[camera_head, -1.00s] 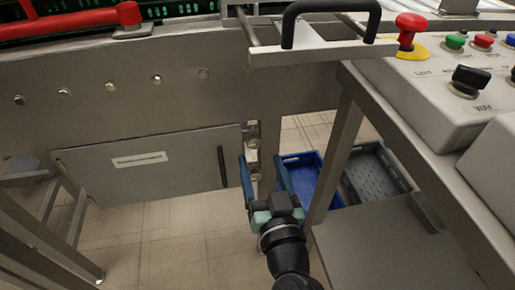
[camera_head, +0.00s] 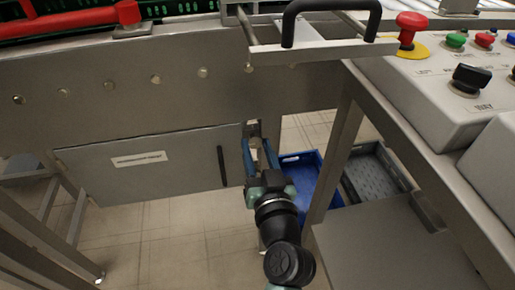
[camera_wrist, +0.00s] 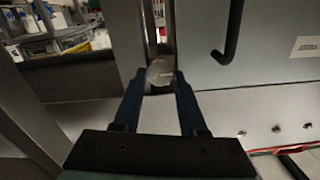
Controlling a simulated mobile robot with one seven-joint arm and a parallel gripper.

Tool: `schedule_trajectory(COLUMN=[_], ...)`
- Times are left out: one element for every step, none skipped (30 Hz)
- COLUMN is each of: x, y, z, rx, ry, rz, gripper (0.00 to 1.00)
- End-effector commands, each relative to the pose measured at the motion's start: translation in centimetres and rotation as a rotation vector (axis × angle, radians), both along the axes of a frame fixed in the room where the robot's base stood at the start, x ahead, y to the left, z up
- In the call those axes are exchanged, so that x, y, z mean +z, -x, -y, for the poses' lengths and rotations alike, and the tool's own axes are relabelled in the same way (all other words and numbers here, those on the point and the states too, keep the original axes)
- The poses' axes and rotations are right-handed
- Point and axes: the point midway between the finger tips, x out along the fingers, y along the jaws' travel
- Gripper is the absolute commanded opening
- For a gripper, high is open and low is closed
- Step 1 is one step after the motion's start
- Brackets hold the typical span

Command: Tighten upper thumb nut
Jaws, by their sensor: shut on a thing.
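My gripper (camera_head: 256,143) is at the bracket (camera_head: 252,127) to the right of the grey panel door (camera_head: 140,172). In the wrist view my gripper (camera_wrist: 160,82) has its two blue fingers closed on the sides of a round, pale metal thumb nut (camera_wrist: 159,70). The nut sits in front of a narrow vertical slot beside the door. In the head view the fingers mostly hide the nut, and the lower thumb nut cannot be made out.
The door carries a black handle (camera_head: 222,166). A blue crate (camera_head: 305,180) and a grey crate (camera_head: 375,172) stand on the right. The control console (camera_head: 430,100) and its frame leg (camera_head: 330,160) are to the right of my arm.

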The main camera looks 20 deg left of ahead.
Motion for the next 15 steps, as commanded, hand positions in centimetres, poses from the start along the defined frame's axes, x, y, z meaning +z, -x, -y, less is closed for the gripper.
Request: schedule_trajectory(x=[-0.01, -0.01, -0.01, 0.0, -0.01, 0.0, 0.0, 0.0, 0.0, 0.0, 0.0, 0.01, 0.0, 0.01, 0.02], y=[0.02, 0.02, 0.02, 0.03, 0.03, 0.03, 0.03, 0.03, 0.03, 0.03, 0.03, 0.03, 0.03, 0.03, 0.02], z=[-0.01, -0.01, -0.01, -0.02, -0.02, -0.01, -0.01, -0.01, -0.01, -0.01, -0.01, -0.01, -0.01, 0.0, 0.01], rx=[0.001, 0.001, 0.001, 0.001, 0.001, 0.001, 0.001, 0.001, 0.001, 0.001, 0.001, 0.001, 0.001, 0.0, 0.0], ry=[0.0, 0.0, 0.0, 0.0, 0.0, -0.001, -0.001, -0.003, -0.006, -0.01, -0.014, -0.021, -0.029, -0.038, -0.052], rz=[0.0, 0.0, 0.0, 0.0, 0.0, 0.0, -0.002, -0.003, -0.005, -0.007, -0.01, -0.015, -0.021, -0.027, -0.036], gripper=[0.05, 0.0, 0.0, 0.0, 0.0, 0.0, 0.0, 0.0, 0.0, 0.0, 0.0, 0.0, 0.0, 0.0, 0.0])
